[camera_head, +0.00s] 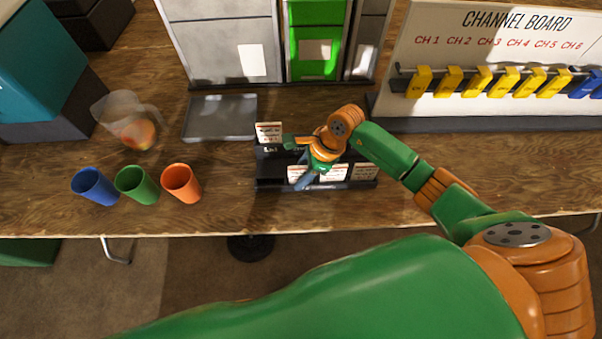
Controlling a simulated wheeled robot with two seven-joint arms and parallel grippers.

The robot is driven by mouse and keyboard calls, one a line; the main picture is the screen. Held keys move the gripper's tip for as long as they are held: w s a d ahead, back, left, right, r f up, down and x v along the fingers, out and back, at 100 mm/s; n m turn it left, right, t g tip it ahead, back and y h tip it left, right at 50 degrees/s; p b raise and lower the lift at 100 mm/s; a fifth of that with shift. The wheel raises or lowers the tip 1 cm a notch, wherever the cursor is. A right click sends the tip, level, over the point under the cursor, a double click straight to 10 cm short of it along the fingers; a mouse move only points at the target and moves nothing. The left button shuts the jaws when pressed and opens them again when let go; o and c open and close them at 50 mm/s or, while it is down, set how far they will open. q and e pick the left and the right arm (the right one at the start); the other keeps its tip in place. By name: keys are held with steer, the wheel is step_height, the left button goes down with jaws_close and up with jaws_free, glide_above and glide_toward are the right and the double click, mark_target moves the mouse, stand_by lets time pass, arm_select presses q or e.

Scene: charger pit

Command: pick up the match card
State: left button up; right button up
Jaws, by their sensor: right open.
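A black card rack (265,182) stands near the table's front edge, in the middle of the head view. One white card with a dark band (269,131) stands at its back left. More white cards stand along its front: a left one (298,176), a middle one (335,173) and a right one (364,172). Their print is too small to read, so I cannot tell which is the match card. My right gripper (297,161) is open over the rack, just right of the back-left card, and hides part of the rack. I cannot tell whether it touches anything. My left gripper is out of view.
A grey tray (220,118) lies behind and left of the rack. Blue (95,186), green (136,184) and orange (181,183) cups and a clear jug (128,120) stand at left. A channel board (500,55) with yellow and blue tags stands at back right.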

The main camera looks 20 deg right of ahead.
jaws_close()
